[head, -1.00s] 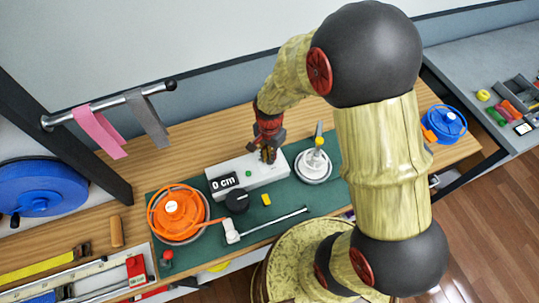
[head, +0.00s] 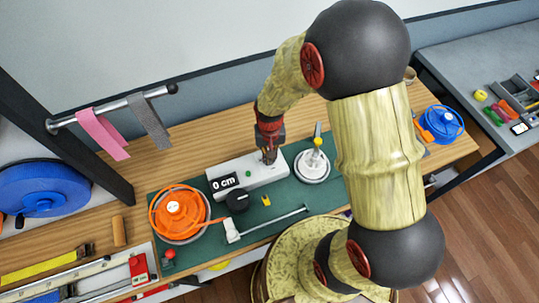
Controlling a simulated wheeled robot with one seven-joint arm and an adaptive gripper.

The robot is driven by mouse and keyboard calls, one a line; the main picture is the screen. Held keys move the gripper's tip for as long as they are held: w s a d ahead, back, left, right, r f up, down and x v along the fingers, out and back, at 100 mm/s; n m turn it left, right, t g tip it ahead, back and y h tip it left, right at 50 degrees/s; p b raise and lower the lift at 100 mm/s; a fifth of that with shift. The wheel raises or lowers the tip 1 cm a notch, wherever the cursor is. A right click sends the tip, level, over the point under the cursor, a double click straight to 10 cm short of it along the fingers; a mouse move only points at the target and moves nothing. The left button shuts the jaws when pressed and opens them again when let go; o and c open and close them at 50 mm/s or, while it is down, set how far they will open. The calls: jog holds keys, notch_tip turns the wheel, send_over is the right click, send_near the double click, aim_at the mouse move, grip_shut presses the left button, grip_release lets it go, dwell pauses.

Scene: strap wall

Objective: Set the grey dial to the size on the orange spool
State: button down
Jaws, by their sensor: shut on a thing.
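The white box (head: 259,177) lies on the green mat, with a display (head: 224,183) reading "0 cm" and a small green button (head: 248,174). My gripper (head: 269,160) points down at the box's right end, its fingers shut on a small part there. That part looks to be the grey dial, but the fingers hide nearly all of it. The orange spool (head: 184,203) lies on a round base at the mat's left end. It has a pale label on its hub, too small to read.
A black knob (head: 237,200) stands in front of the box. A white round stand (head: 311,168) with a yellow-topped post is close on the gripper's right. A white-headed rod (head: 270,223) lies at the front. Pink (head: 103,133) and grey (head: 150,122) straps hang at the left.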

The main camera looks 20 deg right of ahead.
jog(key=shift+n, duration=1.5)
jog(key=c, duration=1.9)
grip_release()
notch_tip(320, 180, up, 12)
